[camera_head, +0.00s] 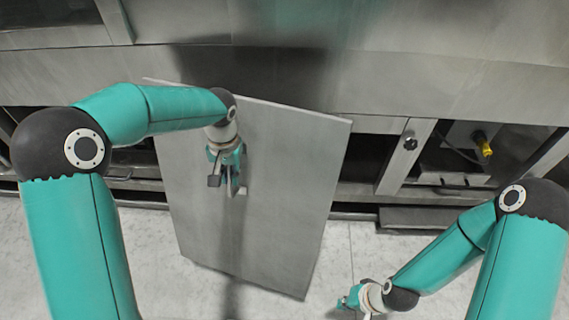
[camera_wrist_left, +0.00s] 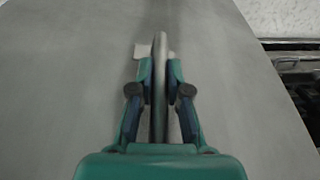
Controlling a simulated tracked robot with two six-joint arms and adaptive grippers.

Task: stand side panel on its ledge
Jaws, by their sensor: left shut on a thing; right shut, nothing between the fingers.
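The side panel (camera_head: 285,190) is a flat grey metal sheet in the middle of the head view. It is tilted, its upper left corner higher than its upper right, and hangs in front of the washer. My left gripper (camera_head: 228,190) is shut on a bar-like handle on the panel's face. In the left wrist view the handle (camera_wrist_left: 160,85) stands between the fingers and the panel (camera_wrist_left: 70,80) fills most of the picture. My right gripper (camera_head: 350,301) is shut and empty, low over the floor, right of the panel. I cannot make out which ledge the panel belongs on.
The washer's metal body (camera_head: 440,60) runs across the back. An open bay with a yellow fitting (camera_head: 484,146) and a post with a black knob (camera_head: 409,143) lie right of the panel. A low dark step (camera_head: 425,218) sits below it. Pale floor (camera_head: 350,250) lies in front.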

